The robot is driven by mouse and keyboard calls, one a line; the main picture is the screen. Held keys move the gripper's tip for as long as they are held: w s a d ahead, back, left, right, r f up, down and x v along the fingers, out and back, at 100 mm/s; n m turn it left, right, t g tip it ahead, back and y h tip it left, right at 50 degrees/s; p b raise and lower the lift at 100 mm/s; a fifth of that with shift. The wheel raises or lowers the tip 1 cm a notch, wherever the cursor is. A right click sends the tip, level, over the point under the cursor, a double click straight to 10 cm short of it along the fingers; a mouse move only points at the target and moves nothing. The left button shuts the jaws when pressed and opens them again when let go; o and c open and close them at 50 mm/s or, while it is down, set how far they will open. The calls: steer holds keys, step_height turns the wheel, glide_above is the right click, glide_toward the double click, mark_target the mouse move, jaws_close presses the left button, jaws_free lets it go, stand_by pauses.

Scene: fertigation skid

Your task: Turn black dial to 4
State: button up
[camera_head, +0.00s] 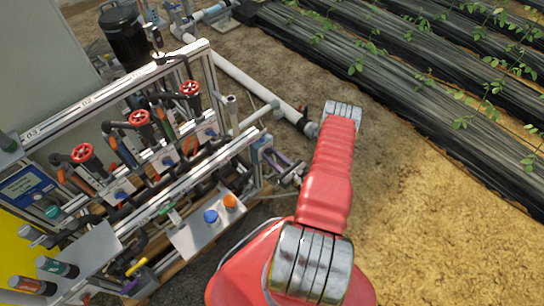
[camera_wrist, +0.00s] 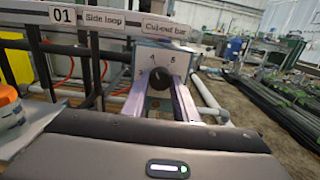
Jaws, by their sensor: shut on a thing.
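The black dial (camera_wrist: 157,76) sits on a light plate under the "Cut-out bar" label in the wrist view. The numbers 4 and 5 show above it, and what looks like a 3 is at its left. I cannot make out where its pointer stands. My gripper (camera_wrist: 160,84) has its purple fingers on both sides of the dial and is shut on it. In the head view my gripper (camera_head: 285,164) is at the right end of the skid, where the dial is too small to make out.
The skid (camera_head: 150,150) carries red valve wheels (camera_head: 141,117) and pipes left of my gripper. A white pipe (camera_head: 250,88) runs behind it. Blue (camera_head: 211,216) and orange (camera_head: 230,201) capped items stand on a shelf nearby. Bare ground lies to the right.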

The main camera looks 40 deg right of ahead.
steer(key=shift+m, duration=0.5)
steer(key=o, duration=1.1)
steer(key=shift+c, duration=0.2)
steer(key=shift+s, duration=0.1)
steer(key=s, duration=1.3)
steer(key=shift+s+d, duration=0.2)
steer(key=shift+s, duration=0.15)
steer(key=shift+f, duration=0.1)
